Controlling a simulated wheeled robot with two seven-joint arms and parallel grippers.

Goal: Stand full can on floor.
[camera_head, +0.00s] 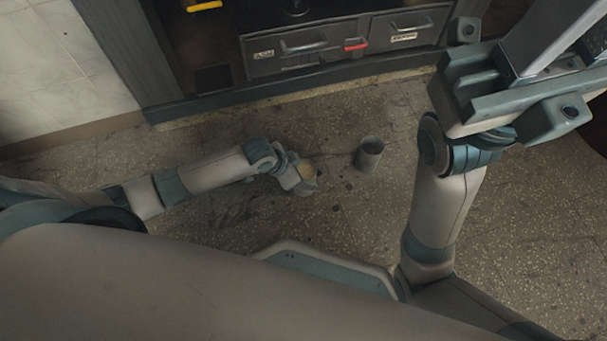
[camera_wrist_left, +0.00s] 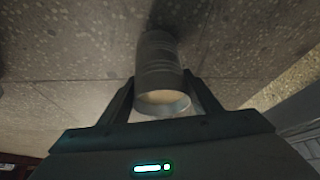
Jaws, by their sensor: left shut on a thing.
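My left gripper (camera_head: 306,179) reaches in low over the floor at the middle of the head view. It is shut on a grey metal can (camera_wrist_left: 158,62), seen between the two fingers in the left wrist view. The can's round end, with pale tan inside the rim, faces the wrist camera; in the head view a tan patch (camera_head: 307,172) shows at the fingertips. Most of the held can is hidden there by the gripper. Whether its base touches the floor I cannot tell.
A second grey can (camera_head: 369,155) stands upright on the speckled floor, right of my left gripper. A cabinet with metal drawers (camera_head: 290,55), one labelled ASH, and a red handle (camera_head: 355,44) is behind. Floor right of the second can is clear up to my right arm.

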